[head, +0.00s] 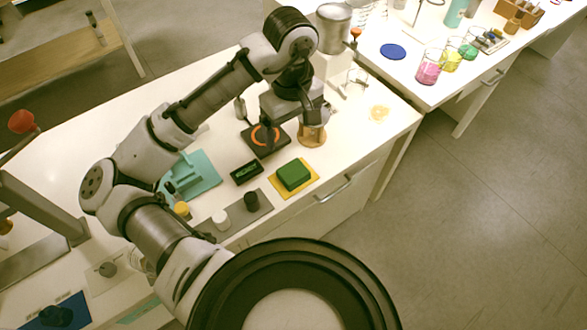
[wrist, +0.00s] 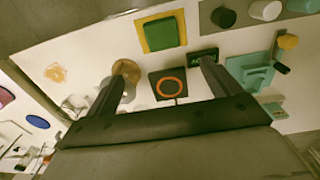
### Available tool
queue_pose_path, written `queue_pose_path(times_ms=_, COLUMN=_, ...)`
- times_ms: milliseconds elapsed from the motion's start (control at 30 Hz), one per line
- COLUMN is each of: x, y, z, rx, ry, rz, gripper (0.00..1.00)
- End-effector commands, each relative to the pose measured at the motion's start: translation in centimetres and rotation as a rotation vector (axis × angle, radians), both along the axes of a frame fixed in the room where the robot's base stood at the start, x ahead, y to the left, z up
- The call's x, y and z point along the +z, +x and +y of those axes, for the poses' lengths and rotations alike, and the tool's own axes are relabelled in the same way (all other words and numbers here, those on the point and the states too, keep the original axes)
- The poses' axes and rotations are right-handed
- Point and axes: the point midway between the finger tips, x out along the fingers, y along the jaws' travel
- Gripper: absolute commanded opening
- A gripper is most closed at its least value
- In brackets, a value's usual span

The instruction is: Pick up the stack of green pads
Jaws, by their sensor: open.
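The stack of green pads (head: 293,175) sits on a yellow mat (head: 310,188) near the front edge of the white table. In the wrist view the green stack (wrist: 161,33) and its yellow mat (wrist: 182,22) lie at the top, beyond the fingertips. My gripper (wrist: 160,73) is open and empty, with its two fingers apart. In the head view my gripper (head: 291,118) hangs over the table behind the green stack, apart from it, near a black plate with an orange ring.
The black plate with the orange ring (wrist: 169,84) lies below my gripper. A wooden-looking round object (head: 312,135) stands close by. A small black box (head: 246,172) is left of the stack. A grey strip (head: 236,217) holds a black and a white cylinder. A teal holder (head: 196,176) is further left.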

Motion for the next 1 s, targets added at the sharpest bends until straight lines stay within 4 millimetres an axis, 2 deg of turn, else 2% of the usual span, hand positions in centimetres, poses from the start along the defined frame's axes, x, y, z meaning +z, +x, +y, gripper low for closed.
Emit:
queue_pose_path(times_ms=167, x=-2.4, y=-0.4, z=0.2, rx=0.008, ry=0.011, rz=0.021, gripper=0.89)
queue_pose_path(times_ms=400, x=-6.9, y=-0.3, z=0.2, rx=0.006, ry=0.012, rz=0.017, gripper=0.89)
queue_pose_path(times_ms=767, x=-9.8, y=-0.6, z=0.1, rx=0.005, ry=0.012, rz=0.015, gripper=0.89)
queue_pose_path(times_ms=1000, x=-13.1, y=-0.9, z=-0.1, rx=0.006, ry=0.011, rz=0.014, gripper=0.89)
